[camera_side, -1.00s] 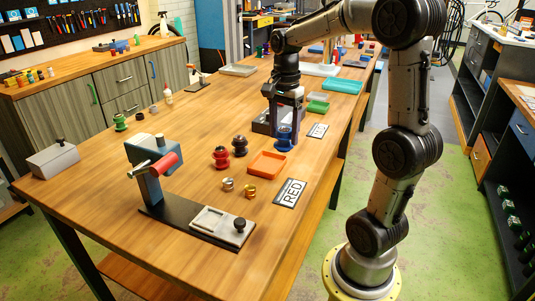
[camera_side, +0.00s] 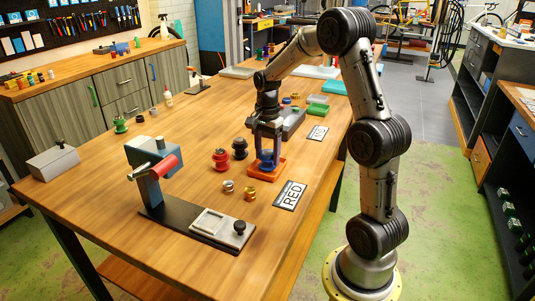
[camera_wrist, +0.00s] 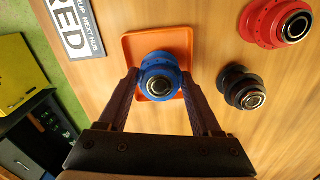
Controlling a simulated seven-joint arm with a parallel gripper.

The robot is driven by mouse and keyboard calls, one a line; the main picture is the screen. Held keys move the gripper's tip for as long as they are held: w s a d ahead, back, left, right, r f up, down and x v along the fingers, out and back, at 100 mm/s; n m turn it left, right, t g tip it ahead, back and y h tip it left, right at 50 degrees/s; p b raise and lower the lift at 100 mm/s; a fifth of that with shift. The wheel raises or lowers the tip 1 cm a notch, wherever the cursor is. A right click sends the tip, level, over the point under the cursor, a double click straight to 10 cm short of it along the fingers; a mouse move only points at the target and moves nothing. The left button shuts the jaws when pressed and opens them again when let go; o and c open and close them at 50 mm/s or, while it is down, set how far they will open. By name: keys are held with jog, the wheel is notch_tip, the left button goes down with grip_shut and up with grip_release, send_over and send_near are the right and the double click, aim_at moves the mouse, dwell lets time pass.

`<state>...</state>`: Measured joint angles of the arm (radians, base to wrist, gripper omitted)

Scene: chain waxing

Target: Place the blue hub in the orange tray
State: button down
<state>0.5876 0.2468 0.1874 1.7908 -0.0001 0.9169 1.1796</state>
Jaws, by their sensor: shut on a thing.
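The blue hub (camera_side: 267,157) is between the fingers of my gripper (camera_side: 267,150), which is shut on it. It is over the orange tray (camera_side: 253,174), within the tray's outline. In the wrist view the blue hub (camera_wrist: 161,76) stands between the two fingertips of my gripper (camera_wrist: 160,82), with the orange tray (camera_wrist: 184,38) around it on several sides. I cannot tell whether the hub touches the tray floor. My fingers hide part of the hub in the side view.
A red hub (camera_side: 221,160) and a black hub (camera_side: 239,148) stand just left of the tray. Small metal and gold rings (camera_side: 249,193) and the RED label (camera_side: 290,195) lie in front. A clamp fixture (camera_side: 152,185) stands further left.

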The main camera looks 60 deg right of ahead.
aim_at(267, 152)
jog(key=shift+c, duration=0.3)
grip_release()
jog(key=shift+f, duration=0.1)
notch_tip(267, 152, up, 12)
jog(key=s+a+r+n+t, duration=0.1)
jog(key=s+a+r+n, duration=0.2)
jog(key=a, duration=0.4)
jog(key=s+a+f+n+t, duration=0.2)
jog(key=s+a+n, duration=0.4)
jog(key=a+n, duration=0.1)
jog(key=s+a+f+n+t, duration=0.1)
jog(key=s+a+n+t, duration=0.1)
jog(key=s+a+n, duration=0.5)
jog(key=a+n, duration=0.1)
jog(key=n, duration=0.2)
jog(key=shift+s+f+t, duration=0.3)
jog(key=shift+f, duration=0.05)
